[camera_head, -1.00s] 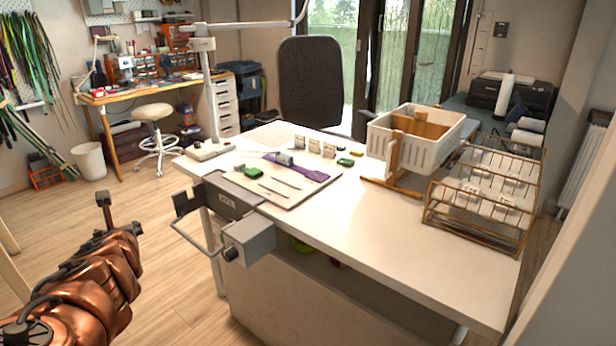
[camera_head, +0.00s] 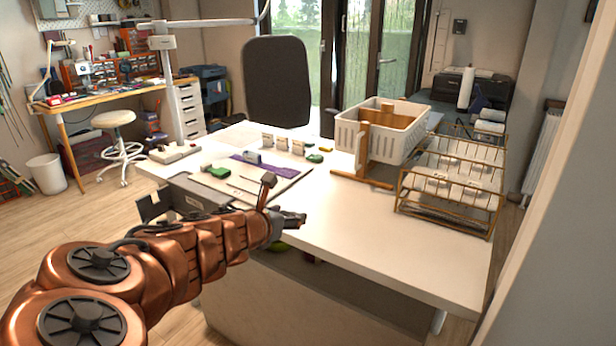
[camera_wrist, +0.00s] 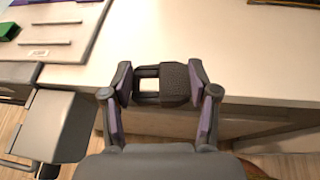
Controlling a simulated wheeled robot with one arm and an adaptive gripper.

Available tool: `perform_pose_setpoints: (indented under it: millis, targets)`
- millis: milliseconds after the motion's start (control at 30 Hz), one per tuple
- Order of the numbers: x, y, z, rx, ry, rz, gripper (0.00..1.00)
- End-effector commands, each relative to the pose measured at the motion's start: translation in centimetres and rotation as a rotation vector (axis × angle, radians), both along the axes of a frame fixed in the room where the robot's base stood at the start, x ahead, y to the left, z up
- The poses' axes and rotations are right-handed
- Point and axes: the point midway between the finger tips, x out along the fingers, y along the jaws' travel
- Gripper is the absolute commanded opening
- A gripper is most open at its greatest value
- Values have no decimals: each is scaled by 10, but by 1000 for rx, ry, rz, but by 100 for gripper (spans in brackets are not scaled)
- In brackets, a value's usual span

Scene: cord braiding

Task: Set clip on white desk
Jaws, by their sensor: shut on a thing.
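The clip (camera_wrist: 176,84) is a dark, textured block with an open frame on its left side, seen in the wrist view. My gripper (camera_wrist: 161,84) is shut on it, one finger at each side. In the head view my gripper (camera_head: 287,220) is at the front edge of the white desk (camera_head: 380,245), and the clip is too small to make out there. The desk also fills the upper part of the wrist view (camera_wrist: 240,50). The clip overlaps the desk's front edge in that view; its height above the top is unclear.
A board with a purple strip (camera_head: 258,169) and green clips (camera_head: 219,172) lies at the desk's left. A white basket (camera_head: 385,135) on a wooden stand and a wire rack (camera_head: 448,207) stand at the back right. The desk's front right is clear.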

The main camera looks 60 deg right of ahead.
Motion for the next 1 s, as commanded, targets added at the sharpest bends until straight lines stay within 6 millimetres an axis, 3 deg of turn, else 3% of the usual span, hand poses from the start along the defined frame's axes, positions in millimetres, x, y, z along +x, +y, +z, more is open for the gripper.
perform_pose_setpoints:
  millis: [100,267,1000]
  targets:
    - [-27,-10,-4,1,3,-75,46]
    - [-40,-18,-4,0,7,-115,46]
    - [-14,-91,-13,0,9,-120,46]
